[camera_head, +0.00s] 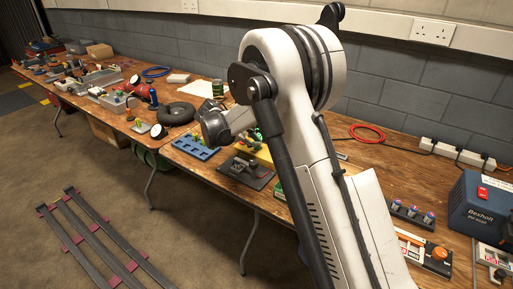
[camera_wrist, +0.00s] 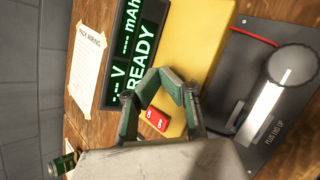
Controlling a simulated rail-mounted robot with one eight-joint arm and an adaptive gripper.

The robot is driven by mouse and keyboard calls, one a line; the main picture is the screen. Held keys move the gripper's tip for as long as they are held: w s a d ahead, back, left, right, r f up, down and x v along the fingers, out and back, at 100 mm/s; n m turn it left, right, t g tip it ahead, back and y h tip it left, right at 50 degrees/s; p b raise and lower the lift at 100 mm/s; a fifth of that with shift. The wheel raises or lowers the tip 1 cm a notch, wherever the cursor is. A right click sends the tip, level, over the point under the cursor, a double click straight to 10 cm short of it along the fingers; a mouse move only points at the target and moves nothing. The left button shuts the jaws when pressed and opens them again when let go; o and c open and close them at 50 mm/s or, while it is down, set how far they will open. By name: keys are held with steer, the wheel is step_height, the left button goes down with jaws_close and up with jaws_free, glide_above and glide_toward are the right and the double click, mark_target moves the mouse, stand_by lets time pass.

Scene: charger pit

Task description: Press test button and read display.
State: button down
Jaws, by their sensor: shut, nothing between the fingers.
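In the wrist view, a yellow device (camera_wrist: 196,42) carries a dark display (camera_wrist: 137,45) with green text reading "READY", above it dashes with "V" and "mAh". A small red button or switch (camera_wrist: 155,119) with white marking sits on the yellow body; I cannot read the marking for certain. My gripper (camera_wrist: 163,78) is shut and empty, its green-grey fingers meeting over the yellow body beside the display. The red part shows between the finger links. I cannot tell whether the fingertips touch. In the head view, the yellow device (camera_head: 263,156) is partly hidden by my arm.
A black plate (camera_wrist: 262,145) marked "PLUS END UP" with a round fixture and red wire adjoins the device. A "PACK WIRING" sheet (camera_wrist: 88,66) and green can (camera_wrist: 63,163) lie on the other side. The wooden bench (camera_head: 400,168) is cluttered; a blue unit (camera_head: 478,208) stands right.

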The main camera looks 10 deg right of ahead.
mark_target(256, 147)
steer(key=shift+f+b, duration=0.35)
steer(key=shift+f, duration=0.05)
stand_by(0.4)
stand_by(0.4)
steer(key=shift+r+p, duration=0.35)
steer(key=shift+r, duration=0.5)
steer(key=shift+r+p, duration=1.1)
steer(key=shift+r, duration=1.4)
